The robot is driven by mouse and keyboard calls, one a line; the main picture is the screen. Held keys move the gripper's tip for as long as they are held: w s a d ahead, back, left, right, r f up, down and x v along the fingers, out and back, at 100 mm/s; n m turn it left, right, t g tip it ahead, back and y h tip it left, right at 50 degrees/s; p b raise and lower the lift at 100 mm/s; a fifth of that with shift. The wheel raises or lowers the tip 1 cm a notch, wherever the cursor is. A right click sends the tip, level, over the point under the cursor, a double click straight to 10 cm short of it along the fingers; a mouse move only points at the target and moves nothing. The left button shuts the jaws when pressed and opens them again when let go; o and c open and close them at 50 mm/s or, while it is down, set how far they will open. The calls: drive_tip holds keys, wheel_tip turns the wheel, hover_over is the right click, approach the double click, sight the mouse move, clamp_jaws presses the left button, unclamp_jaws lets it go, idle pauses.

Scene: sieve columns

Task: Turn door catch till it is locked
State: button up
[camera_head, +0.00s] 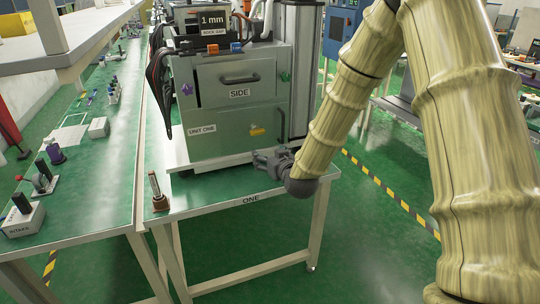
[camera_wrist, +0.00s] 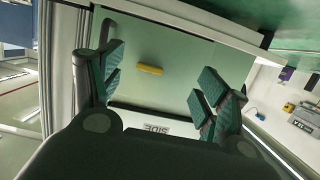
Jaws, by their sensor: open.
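The yellow catch (camera_head: 257,132) is a small bar low on the front of the grey-green cabinet (camera_head: 212,122), below the SIDE label. It lies nearly level, with a slight tilt. In the wrist view, which is upside down, the yellow catch (camera_wrist: 150,69) shows between my spread fingers and beyond them. My gripper (camera_head: 262,160) is at the cabinet's lower right front corner, just below and right of the catch. In the wrist view my gripper (camera_wrist: 165,82) is open, with nothing between its green pads. It appears apart from the catch.
A grey pull handle (camera_head: 239,79) is higher on the cabinet front. A purple star knob (camera_head: 187,89) and a green knob (camera_head: 285,77) sit at its sides. A small upright post (camera_head: 158,192) stands on the table (camera_head: 215,188). The table's front is otherwise mostly clear.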

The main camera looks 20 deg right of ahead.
sight(258, 132)
drive_tip(key=shift+t, duration=0.5)
drive_tip(key=w, duration=0.4)
drive_tip(key=w+r, duration=0.1)
drive_tip(key=w, duration=0.3)
drive_tip(key=w+r, duration=0.1)
drive_tip(key=w, duration=0.3)
drive_tip(key=shift+w+d, duration=0.15)
drive_tip(key=shift+w, duration=0.1)
drive_tip(key=c, duration=1.1)
drive_tip(key=o, duration=1.1)
drive_tip(key=shift+s, duration=0.1)
